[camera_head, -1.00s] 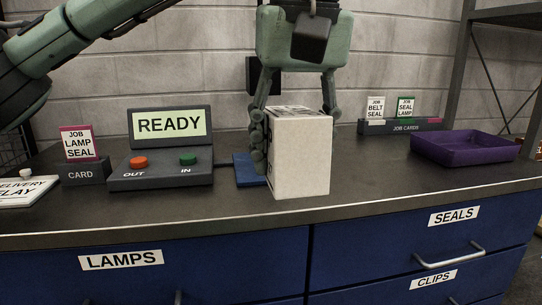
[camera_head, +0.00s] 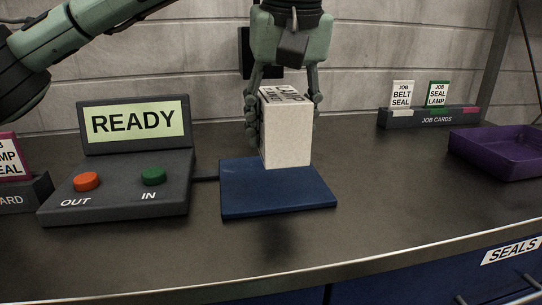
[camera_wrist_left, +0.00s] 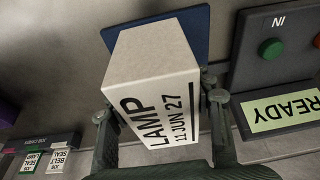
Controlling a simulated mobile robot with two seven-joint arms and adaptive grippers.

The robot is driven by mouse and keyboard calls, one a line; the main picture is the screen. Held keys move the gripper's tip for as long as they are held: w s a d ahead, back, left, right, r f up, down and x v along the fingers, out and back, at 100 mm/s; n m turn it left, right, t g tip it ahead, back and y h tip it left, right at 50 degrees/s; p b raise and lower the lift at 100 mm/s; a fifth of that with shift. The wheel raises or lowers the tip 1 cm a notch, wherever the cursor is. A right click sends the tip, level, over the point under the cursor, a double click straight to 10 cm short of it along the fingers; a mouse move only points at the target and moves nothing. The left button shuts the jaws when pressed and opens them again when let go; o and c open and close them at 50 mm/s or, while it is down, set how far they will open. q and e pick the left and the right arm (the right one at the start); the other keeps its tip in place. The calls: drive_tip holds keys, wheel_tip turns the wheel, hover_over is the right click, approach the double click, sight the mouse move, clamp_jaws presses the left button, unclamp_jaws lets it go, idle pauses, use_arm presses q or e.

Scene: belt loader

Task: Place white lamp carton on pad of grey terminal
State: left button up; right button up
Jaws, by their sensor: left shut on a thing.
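The white lamp carton (camera_head: 287,134) is upright between the fingers of my left gripper (camera_head: 284,107), which is shut on it. In the head view the carton shows over the rear part of the blue pad (camera_head: 270,198). I cannot tell for sure whether its base touches the pad. In the left wrist view the carton (camera_wrist_left: 150,62) shows its "LAMP 11 JUN 27" print, with the pad (camera_wrist_left: 188,28) beyond it. The grey terminal (camera_head: 120,185) stands left of the pad, joined by a cable, and its screen reads READY. My right gripper is not in view.
The terminal has an orange OUT button (camera_head: 87,181) and a green IN button (camera_head: 153,175). A job card rack (camera_head: 428,117) stands at the back right, with a purple tray (camera_head: 500,150) beside it. The worktop between pad and tray is clear.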

use_arm(q)
drive_tip(key=w+f, duration=0.2)
drive_tip(key=w, duration=0.1)
drive_tip(key=w+a, duration=0.1)
drive_tip(key=shift+w+f, duration=0.4)
drive_tip(key=shift+w+a+f, duration=0.15)
drive_tip(key=shift+w+f, duration=0.2)
drive_tip(key=shift+w, duration=0.05)
drive_tip(key=shift+f, duration=1.9)
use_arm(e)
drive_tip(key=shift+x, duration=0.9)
use_arm(q)
drive_tip(key=shift+f, duration=0.15)
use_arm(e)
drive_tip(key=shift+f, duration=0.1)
use_arm(q)
drive_tip(key=o, duration=1.5)
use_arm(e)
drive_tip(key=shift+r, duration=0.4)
